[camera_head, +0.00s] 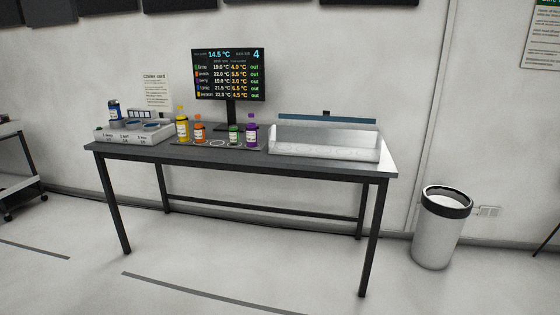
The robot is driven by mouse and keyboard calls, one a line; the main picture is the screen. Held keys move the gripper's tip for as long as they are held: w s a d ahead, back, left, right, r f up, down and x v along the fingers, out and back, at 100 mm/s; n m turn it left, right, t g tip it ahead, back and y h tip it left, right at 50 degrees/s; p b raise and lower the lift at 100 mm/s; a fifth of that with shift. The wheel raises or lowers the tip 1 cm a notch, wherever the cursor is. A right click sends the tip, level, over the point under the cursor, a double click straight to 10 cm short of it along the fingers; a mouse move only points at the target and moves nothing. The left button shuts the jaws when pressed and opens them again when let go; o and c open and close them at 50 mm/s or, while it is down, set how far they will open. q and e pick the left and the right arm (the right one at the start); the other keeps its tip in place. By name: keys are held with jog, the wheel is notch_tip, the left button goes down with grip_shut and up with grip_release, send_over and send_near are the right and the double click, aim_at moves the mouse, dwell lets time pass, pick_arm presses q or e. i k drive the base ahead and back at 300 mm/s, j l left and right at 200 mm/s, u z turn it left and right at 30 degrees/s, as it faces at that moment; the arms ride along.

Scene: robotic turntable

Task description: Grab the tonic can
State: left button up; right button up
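A small dark blue container with a pale label (113,111) stands upright at the far left of the table, on or just behind a white unit (140,137). Its label is too small to read, so I cannot tell for sure that it is the tonic can. On a dark mat stand a yellow bottle (182,126), an orange bottle (199,129), a small green container (233,137) and a purple bottle (251,132). An empty pale ring mark (217,143) shows between the orange and green ones. Neither of my grippers is in view.
The dark table (230,164) stands against the wall. A screen (228,75) listing temperatures stands at its back. An open-fronted pale bin (324,145) fills the right side. A trash can (441,229) stands right of the table. The floor in front is clear.

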aim_at(114, 105)
jog(key=i+l+u, duration=0.1)
jog(key=i+u, duration=0.15)
jog(key=i, duration=0.2)
jog(key=i+l+u, duration=0.25)
jog(key=i, duration=0.2)
jog(key=i+l+u, duration=0.25)
jog(key=i, duration=0.15)
jog(key=i+j, duration=0.05)
jog(key=j, duration=0.05)
